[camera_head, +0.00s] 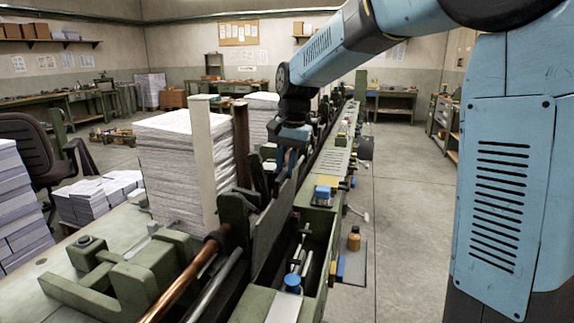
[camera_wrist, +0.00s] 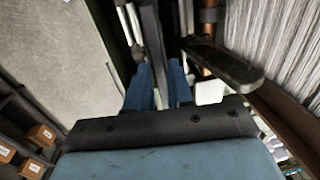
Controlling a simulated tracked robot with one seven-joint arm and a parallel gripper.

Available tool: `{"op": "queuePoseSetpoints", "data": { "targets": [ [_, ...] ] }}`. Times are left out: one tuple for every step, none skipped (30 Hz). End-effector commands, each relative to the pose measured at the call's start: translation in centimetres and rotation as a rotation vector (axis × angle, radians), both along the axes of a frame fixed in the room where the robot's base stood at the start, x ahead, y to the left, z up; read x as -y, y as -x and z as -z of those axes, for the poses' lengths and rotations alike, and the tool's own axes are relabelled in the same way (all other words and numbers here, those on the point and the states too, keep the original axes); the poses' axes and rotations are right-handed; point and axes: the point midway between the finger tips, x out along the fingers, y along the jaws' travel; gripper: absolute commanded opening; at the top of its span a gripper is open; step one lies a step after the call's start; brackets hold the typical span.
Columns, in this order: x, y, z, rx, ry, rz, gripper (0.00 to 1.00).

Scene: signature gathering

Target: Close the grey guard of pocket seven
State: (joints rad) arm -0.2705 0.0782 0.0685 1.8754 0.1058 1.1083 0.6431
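A long grey plate (camera_head: 273,222), which looks like the guard, stands tilted in the machine line, right of the tall paper stack. I cannot read any pocket number on it. My gripper (camera_head: 290,160) points down at the plate's upper end. In the wrist view, my gripper's two blue fingers (camera_wrist: 158,82) lie on either side of a dark grey bar (camera_wrist: 151,35), likely the same guard. The bar nearly fills the space between them; whether they press on it I cannot tell. The lower part of the bar is hidden by my gripper body.
A tall paper stack (camera_head: 172,165) stands close left, by a pale post (camera_head: 203,150). A copper-coloured rod (camera_head: 185,280) and a dark lever (camera_wrist: 222,62) are near. The floor (camera_head: 405,200) there is mostly clear.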

Motion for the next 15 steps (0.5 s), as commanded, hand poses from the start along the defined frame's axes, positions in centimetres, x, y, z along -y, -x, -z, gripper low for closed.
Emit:
{"op": "queuePoseSetpoints", "data": {
  "targets": [
    [-0.01,0.01,0.00,0.000,0.000,0.000,0.17],
    [-0.02,0.00,0.00,0.000,0.000,0.000,0.14],
    [-0.02,0.00,0.00,0.000,0.000,0.000,0.10],
    [-0.02,0.00,0.00,0.000,0.000,0.000,0.07],
    [-0.03,0.00,-0.01,0.000,0.000,0.000,0.04],
    [-0.03,0.01,0.00,0.000,0.000,-0.001,0.00],
    [-0.03,0.01,-0.01,0.000,0.000,-0.001,0.00],
    [-0.03,0.01,-0.01,0.000,0.000,-0.001,0.00],
    [-0.04,0.01,-0.02,0.000,0.000,-0.001,0.00],
    [-0.04,0.01,-0.02,0.000,0.000,-0.001,0.00],
    [-0.04,0.01,-0.02,0.000,0.000,-0.001,0.00],
    [-0.05,0.02,-0.02,0.000,0.000,-0.001,0.00],
    [-0.05,0.02,-0.02,0.000,0.000,-0.001,0.00],
    [-0.06,0.01,-0.02,0.000,0.000,-0.001,0.00],
    [-0.06,0.01,-0.02,0.000,0.000,-0.001,0.00]
  ]
}}
